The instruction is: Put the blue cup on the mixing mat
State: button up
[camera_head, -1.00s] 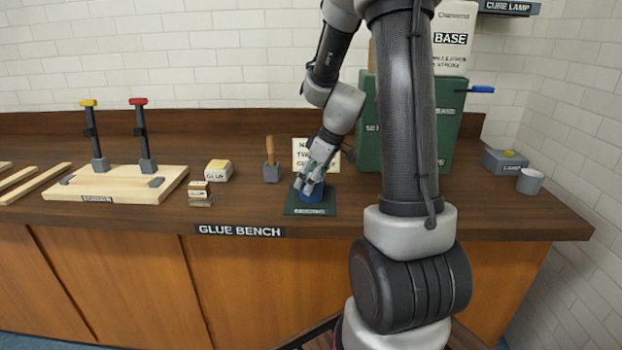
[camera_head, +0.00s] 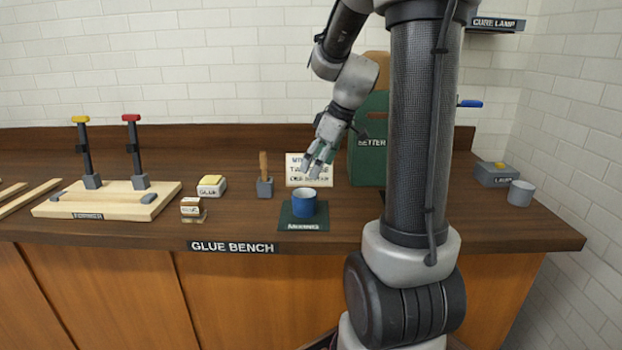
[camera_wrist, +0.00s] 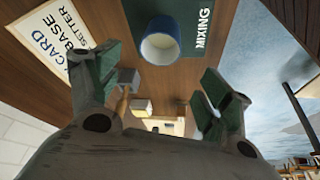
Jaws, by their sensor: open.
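The blue cup (camera_head: 303,204) stands upright on the dark green mixing mat (camera_head: 316,224) near the front edge of the bench. My gripper (camera_head: 318,168) is above the cup and a little to its right, open, empty and apart from it. In the wrist view the cup (camera_wrist: 160,42) shows its pale inside and rests on the green mat (camera_wrist: 195,12), labelled MIXING. The open fingers of my gripper (camera_wrist: 160,85) are on either side of the picture with nothing between them.
A paper card (camera_head: 309,170) stands behind the mat. A brush in a grey holder (camera_head: 264,186) and a glue box (camera_head: 211,187) are to the left, beside the wooden former (camera_head: 105,200). A green box (camera_head: 367,150) is behind. A grey cup (camera_head: 521,193) is at the right.

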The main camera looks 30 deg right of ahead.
jog(key=s+a+r+m+h, duration=0.1)
jog(key=s+a+r+m, duration=0.1)
jog(key=s, duration=0.8)
jog(key=s+a+r+m+h, duration=0.1)
jog(key=s+a+r+m, duration=0.2)
jog(key=s, duration=0.7)
jog(key=shift+s+a+r+m+h, duration=0.25)
jog(key=shift+a+m, duration=0.55)
jog(key=shift+a, duration=0.4)
